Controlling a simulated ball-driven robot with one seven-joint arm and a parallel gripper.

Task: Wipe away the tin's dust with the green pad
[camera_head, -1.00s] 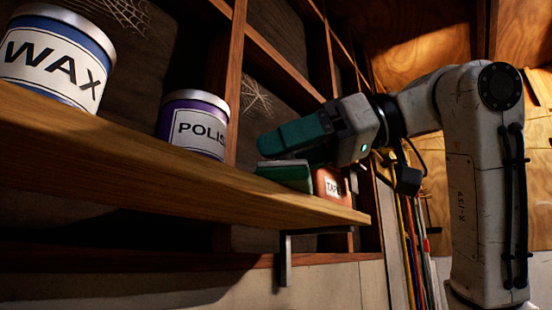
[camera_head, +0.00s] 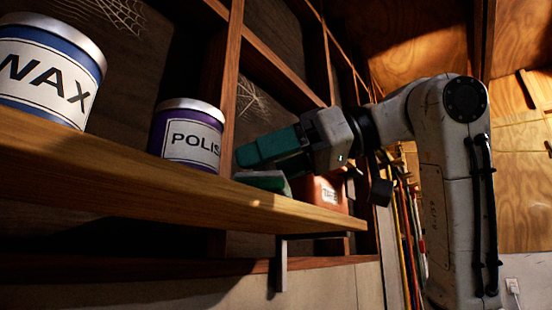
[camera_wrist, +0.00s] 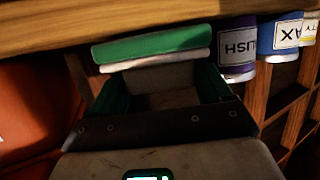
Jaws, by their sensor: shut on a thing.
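A purple tin labelled POLISH (camera_head: 188,135) stands upright on the wooden shelf, left of my gripper. A larger blue tin labelled WAX (camera_head: 48,75) stands further left. My gripper (camera_head: 262,165) points left above the shelf and is shut on the green pad (camera_head: 264,180). In the wrist view the green pad (camera_wrist: 153,43) lies across the fingertips of my gripper (camera_wrist: 165,80), its pale underside showing. The purple tin (camera_wrist: 237,45) and the blue tin (camera_wrist: 279,36) show at the right there. The pad is apart from the purple tin. I cannot make out dust on either tin.
A wooden upright (camera_head: 232,80) rises behind the shelf. Cobwebs (camera_head: 118,14) hang at the back. The shelf is clear between pad and purple tin.

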